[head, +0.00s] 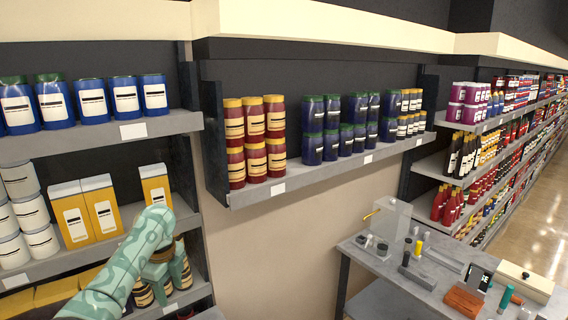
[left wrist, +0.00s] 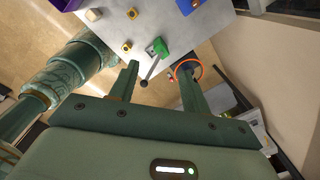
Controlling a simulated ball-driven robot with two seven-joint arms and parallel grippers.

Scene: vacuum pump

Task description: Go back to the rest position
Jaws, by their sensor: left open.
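My left gripper (head: 168,268) is in the lower left of the head view, in front of the shelf with yellow boxes, at the end of my green arm. In the left wrist view its two fingers (left wrist: 158,70) are spread apart with nothing held between them. Beyond the fingers, a light work table (left wrist: 110,18) carries a green part (left wrist: 158,47) with a dark rod. An orange ring (left wrist: 199,72) shows beside the right finger, partly hidden by it. My right gripper is not in view.
A grey work table (head: 385,268) at the lower right holds a clear box (head: 388,220), an orange-brown block (head: 464,302) and small tools. Shelves carry blue jars (head: 55,103), red jars (head: 255,120) and yellow boxes (head: 103,206). Bare wall lies between the left shelf and the table.

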